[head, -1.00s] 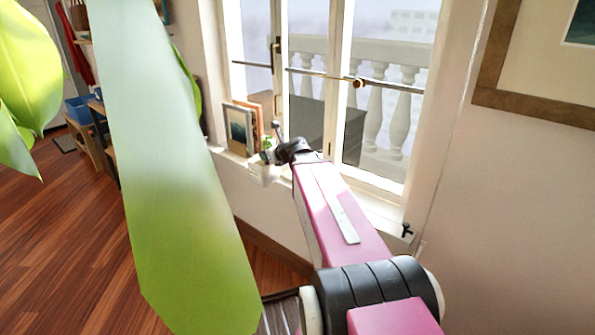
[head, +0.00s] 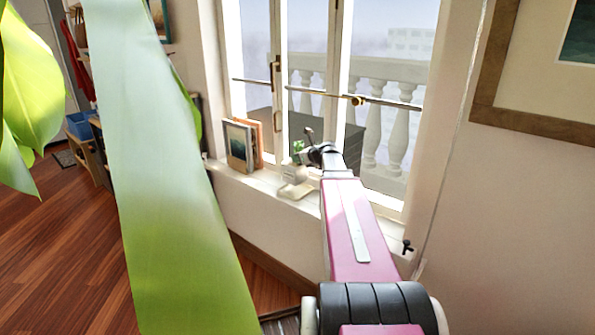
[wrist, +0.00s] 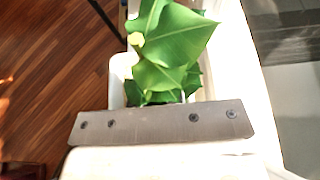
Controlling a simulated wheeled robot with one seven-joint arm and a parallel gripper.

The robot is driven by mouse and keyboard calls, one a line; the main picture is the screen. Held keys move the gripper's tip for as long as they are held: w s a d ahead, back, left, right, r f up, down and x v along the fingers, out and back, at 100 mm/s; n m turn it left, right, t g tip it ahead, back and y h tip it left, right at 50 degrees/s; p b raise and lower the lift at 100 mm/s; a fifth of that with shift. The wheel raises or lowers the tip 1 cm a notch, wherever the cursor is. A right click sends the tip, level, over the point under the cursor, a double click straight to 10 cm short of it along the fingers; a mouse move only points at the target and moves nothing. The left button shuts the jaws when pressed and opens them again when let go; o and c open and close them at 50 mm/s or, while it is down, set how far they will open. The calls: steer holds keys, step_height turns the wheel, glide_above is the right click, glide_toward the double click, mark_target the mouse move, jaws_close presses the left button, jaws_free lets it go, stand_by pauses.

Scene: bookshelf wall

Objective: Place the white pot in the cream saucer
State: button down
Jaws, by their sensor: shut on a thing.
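The white pot (head: 293,173) with a green leafy plant is at the end of my arm in the head view, above the window sill. In the wrist view the leaves (wrist: 172,55) fill the upper middle, and a white rim of the pot shows at their left. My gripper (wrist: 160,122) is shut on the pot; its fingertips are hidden. A pale, flat shape (head: 296,191), apparently the cream saucer, shows on the sill just below the pot in the head view. I cannot tell whether the pot touches it.
Books (head: 240,145) lean against the window frame at the left of the sill (head: 250,178). A large green leaf (head: 170,190) blocks much of the head view's left side. A window bar (head: 355,99) crosses behind my arm. A framed picture (head: 535,125) hangs at the right.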

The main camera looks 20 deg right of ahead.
steer(key=shift+f, duration=2.65)
steer(key=shift+d+f, duration=0.1)
steer(key=shift+f, duration=0.1)
steer(key=shift+f, duration=0.1)
steer(key=c, duration=1.2)
jaws_free()
steer(key=shift+c, duration=0.2)
